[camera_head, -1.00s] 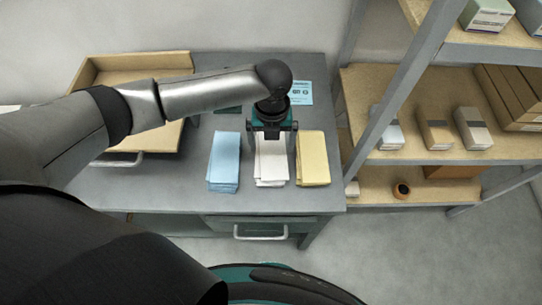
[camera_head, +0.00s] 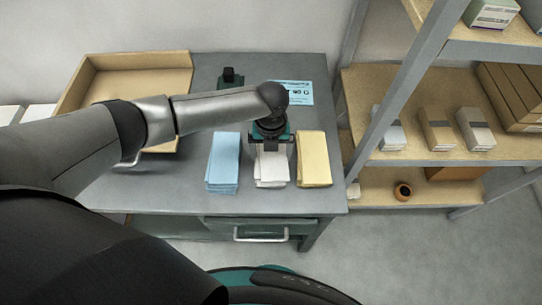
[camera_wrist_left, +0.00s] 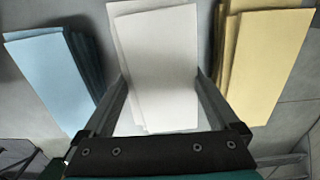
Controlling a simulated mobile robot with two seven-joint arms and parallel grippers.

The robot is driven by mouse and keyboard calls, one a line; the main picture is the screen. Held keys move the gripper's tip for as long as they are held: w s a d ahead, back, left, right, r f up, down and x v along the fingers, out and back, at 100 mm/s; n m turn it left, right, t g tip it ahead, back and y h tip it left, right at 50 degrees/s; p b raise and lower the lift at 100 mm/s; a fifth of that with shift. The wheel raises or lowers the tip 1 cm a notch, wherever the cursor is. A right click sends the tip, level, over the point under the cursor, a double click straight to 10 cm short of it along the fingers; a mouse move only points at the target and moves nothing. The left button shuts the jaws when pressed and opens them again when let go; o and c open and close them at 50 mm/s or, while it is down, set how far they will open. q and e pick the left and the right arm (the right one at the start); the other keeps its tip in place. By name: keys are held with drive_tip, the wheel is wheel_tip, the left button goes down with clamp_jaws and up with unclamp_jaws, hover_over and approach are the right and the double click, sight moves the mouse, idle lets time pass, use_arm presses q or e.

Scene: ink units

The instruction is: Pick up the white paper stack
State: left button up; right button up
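The white paper stack (camera_head: 271,172) lies on the grey table between a blue paper stack (camera_head: 223,163) and a yellow paper stack (camera_head: 313,160). My left gripper (camera_head: 270,150) is over its far part, pointing down, and hides that part in the head view. In the left wrist view the white stack (camera_wrist_left: 158,60) lies between the two fingers of the left gripper (camera_wrist_left: 162,78), which are spread apart along its two sides. The fingers are close to its edges; contact cannot be told. My right gripper is not in view.
A wooden tray (camera_head: 82,88) sits at the table's back left, under my arm. A dark object (camera_head: 230,78) and a light-blue sheet (camera_head: 294,92) lie at the back. A shelf (camera_head: 440,150) with several boxes stands on the right. A drawer handle (camera_head: 260,238) is at the front.

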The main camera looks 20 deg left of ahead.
use_arm(q)
drive_tip(key=c, duration=1.3)
clamp_jaws()
drive_tip(key=shift+w+r, duration=0.1)
